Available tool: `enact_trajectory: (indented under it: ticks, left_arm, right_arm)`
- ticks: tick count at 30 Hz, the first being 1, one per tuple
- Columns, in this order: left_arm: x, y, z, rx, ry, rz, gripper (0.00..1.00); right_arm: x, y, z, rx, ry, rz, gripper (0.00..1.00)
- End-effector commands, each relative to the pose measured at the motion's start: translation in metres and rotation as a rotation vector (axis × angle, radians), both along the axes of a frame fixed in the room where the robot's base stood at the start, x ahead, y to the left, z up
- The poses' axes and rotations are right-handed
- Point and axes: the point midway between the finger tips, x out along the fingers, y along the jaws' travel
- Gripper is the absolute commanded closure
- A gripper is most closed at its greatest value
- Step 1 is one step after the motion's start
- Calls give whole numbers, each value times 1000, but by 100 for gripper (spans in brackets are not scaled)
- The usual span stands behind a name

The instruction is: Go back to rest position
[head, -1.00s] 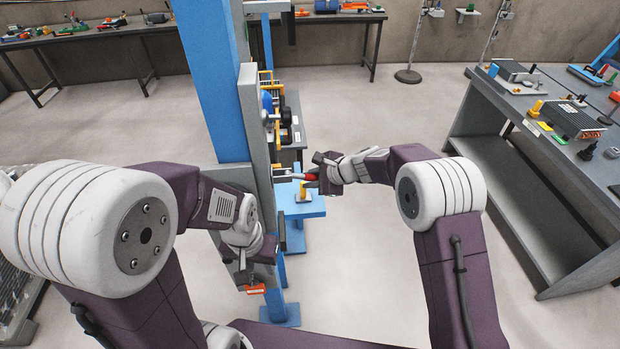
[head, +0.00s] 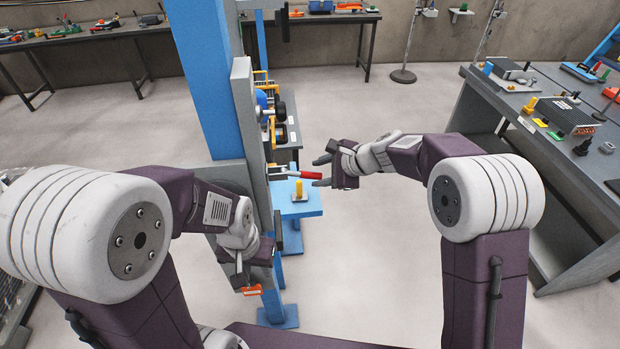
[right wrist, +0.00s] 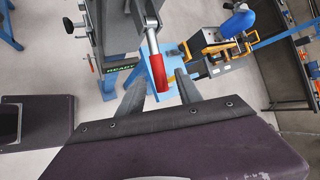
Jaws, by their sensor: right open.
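My right gripper (head: 319,170) is open beside the expander stand's lever with the red handle (head: 307,175). In the right wrist view the red handle (right wrist: 158,73) shows ahead of the gap between my two open fingers (right wrist: 158,92), and nothing is gripped. My left gripper (head: 244,280) hangs low at the stand's left side, next to a small orange-red part (head: 249,291). Whether its jaws are open or shut does not show. The blue column (head: 206,80) of the stand rises between my arms.
A blue platform (head: 308,207) with a yellow peg (head: 298,188) sits below the lever. A grey workbench (head: 490,95) with tools stands at the right. Another bench (head: 90,35) runs along the back wall. Open floor (head: 400,270) lies between my right arm and the stand.

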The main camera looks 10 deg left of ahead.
Motion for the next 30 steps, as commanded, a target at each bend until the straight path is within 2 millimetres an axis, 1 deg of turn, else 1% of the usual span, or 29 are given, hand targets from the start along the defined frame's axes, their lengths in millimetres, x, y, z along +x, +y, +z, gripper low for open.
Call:
enact_trajectory:
  ticks: [3,6,18,20,21,22,23,24,26,27,29,30]
  left_arm:
    - [0,0,-4,0,0,0,64]
    - [0,0,-4,0,0,0,64]
    - [0,0,-4,0,0,0,64]
    - [0,0,-12,0,0,0,64]
    - [0,0,-22,0,0,0,64]
    - [0,0,-33,0,0,0,64]
    - [0,0,-42,0,0,0,64]
    - [0,0,-50,0,1,0,64]
    - [0,0,-60,0,1,0,64]
    - [0,0,-66,0,0,0,64]
    - [0,0,-72,0,0,0,64]
    - [0,0,-76,0,0,0,64]
  right_arm:
    - [-5,-9,10,0,-2,-1,59]
    - [-8,-12,13,0,1,0,59]
    - [-7,-12,13,0,1,0,59]
    - [-4,-18,9,2,-6,-13,59]
    - [1,-28,14,8,-36,-34,59]
    - [-1,-39,12,6,-47,-53,59]
    - [-11,-55,3,-20,-44,-59,59]
    - [-28,-75,-13,-82,-36,-46,59]
    - [-61,-107,-43,-214,-36,22,59]
    - [-85,-128,-63,-310,-40,92,59]
    - [-122,-157,-91,-452,-47,224,59]
    - [-147,-174,-107,-539,-49,327,59]
